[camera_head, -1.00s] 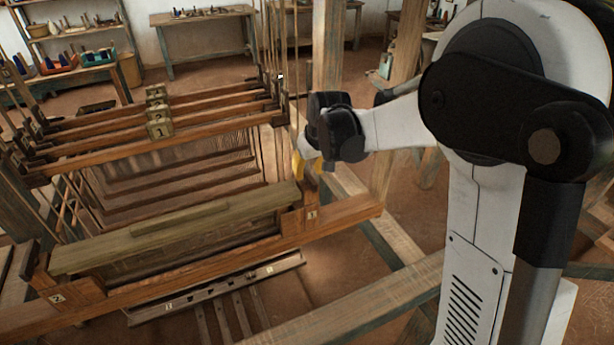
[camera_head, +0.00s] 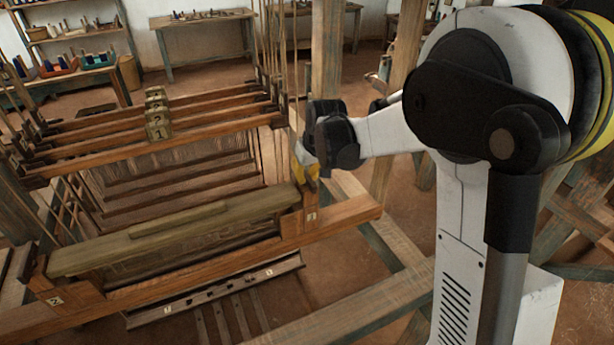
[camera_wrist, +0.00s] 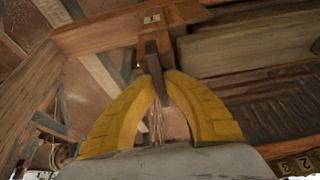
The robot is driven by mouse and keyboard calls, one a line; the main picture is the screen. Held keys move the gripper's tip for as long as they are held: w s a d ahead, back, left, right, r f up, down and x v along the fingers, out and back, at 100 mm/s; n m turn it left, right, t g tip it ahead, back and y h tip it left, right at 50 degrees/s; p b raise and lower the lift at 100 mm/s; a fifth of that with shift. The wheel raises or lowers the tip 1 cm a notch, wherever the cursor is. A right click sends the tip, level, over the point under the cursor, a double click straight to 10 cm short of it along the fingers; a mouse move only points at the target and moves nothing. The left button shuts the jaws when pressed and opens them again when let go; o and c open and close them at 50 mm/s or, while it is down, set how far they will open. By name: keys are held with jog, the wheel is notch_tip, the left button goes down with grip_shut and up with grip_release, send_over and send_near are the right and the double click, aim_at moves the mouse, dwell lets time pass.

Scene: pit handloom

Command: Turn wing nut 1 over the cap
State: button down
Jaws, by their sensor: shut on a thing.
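Wing nut 1 (camera_wrist: 153,62) is a small dark wooden piece in the wrist view, beside the wooden block labelled 1. My gripper (camera_wrist: 166,82) has its yellow fingers shut on it, one on each side. The cap (camera_wrist: 245,45) is the long greenish wooden bar to the right of the nut; in the head view the cap (camera_head: 170,233) runs along the top of the loom's front frame. In the head view my gripper (camera_head: 310,177) is at the cap's right end, hiding the nut. I cannot tell whether the nut overlaps the cap.
The front beam (camera_head: 225,260) carries labels 1 and 2 at its ends. Several numbered harness bars (camera_head: 215,132) hang behind the cap. Upright posts (camera_head: 326,60) stand close behind my gripper. Open floor (camera_head: 290,300) shows between the frame timbers.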

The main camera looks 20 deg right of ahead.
jog(key=shift+m, duration=0.3)
jog(key=m+h, duration=0.1)
jog(key=m, duration=0.2)
jog(key=shift+a+m+h, duration=0.1)
jog(key=shift+m+h, duration=0.3)
jog(key=m, duration=0.2)
jog(key=m+h, duration=0.1)
jog(key=m, duration=0.1)
jog(key=shift+m+g+h+b, duration=0.3)
jog(key=shift+g+b, duration=0.05)
jog(key=shift+g, duration=0.05)
jog(key=m+g+h, duration=0.1)
jog(key=m, duration=0.3)
jog(key=m+g, duration=0.1)
jog(key=m, duration=0.3)
jog(key=shift+m+g+h, duration=0.3)
jog(key=shift+g, duration=0.1)
jog(key=c, duration=1.5)
grip_release()
